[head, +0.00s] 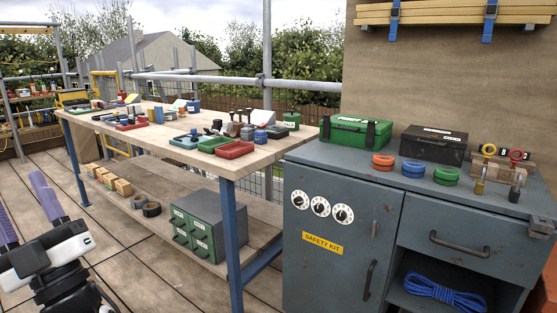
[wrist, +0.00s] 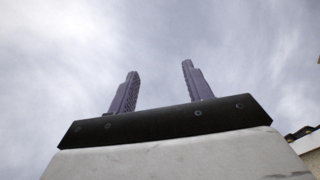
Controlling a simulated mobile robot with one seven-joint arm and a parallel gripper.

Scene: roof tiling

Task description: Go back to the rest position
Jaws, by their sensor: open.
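My gripper (head: 45,200) is at the lower left of the head view, fingers pointing up, left of the long wooden workbench (head: 190,137) and apart from it. In the wrist view my gripper (wrist: 159,85) shows two purple-grey fingers spread apart with only cloudy sky between them. It is open and empty. Nothing touches the fingers.
The workbench holds trays, tools and small parts; a green drawer cabinet (head: 205,229) stands on its lower shelf. A grey safety cabinet (head: 352,235) at the right carries a green case (head: 352,132), a black case (head: 432,146) and coloured rings. Plank floor (head: 130,265) before the bench is clear.

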